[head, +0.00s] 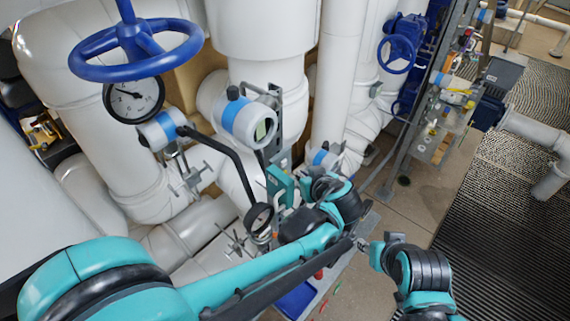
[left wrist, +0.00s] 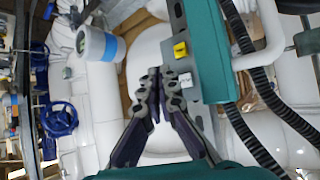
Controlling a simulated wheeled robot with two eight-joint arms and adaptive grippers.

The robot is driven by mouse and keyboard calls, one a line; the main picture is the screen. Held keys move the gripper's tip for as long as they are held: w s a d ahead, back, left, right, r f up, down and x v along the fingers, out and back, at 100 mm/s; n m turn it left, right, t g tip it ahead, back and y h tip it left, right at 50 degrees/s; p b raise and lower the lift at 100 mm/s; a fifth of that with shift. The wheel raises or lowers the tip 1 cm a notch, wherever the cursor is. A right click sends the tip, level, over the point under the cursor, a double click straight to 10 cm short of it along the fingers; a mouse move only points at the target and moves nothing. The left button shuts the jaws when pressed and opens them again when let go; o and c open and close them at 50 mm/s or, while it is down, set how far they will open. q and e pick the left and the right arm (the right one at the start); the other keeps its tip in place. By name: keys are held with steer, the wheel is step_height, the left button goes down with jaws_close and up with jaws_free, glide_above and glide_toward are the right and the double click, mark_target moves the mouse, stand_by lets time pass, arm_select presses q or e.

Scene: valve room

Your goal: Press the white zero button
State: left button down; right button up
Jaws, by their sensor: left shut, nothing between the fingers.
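The white button (left wrist: 186,80) is a small pale square on the face of a grey-and-teal control box (left wrist: 208,50) in the left wrist view. A yellow square button (left wrist: 181,50) sits above it. My left gripper (left wrist: 160,80) is shut and empty, its fingertips just left of the white button in that picture. I cannot tell whether they touch the box. In the head view the teal box (head: 280,186) stands near the centre, beside my left wrist; its buttons are too small to make out. My right arm shows at the lower right; its fingers are not clear.
A blue-banded white transmitter (head: 247,122) stands above the box in the head view. A blue handwheel (head: 137,50) and a pressure gauge (head: 134,92) are at upper left. Large white pipes (head: 268,75) fill the back. Open grating floor (head: 500,210) lies at right.

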arm_select(q)
steer(key=shift+s+d, duration=0.6)
steer(key=shift+d, duration=0.2)
steer(key=shift+f, duration=0.1)
arm_select(e)
steer(key=shift+f, duration=0.1)
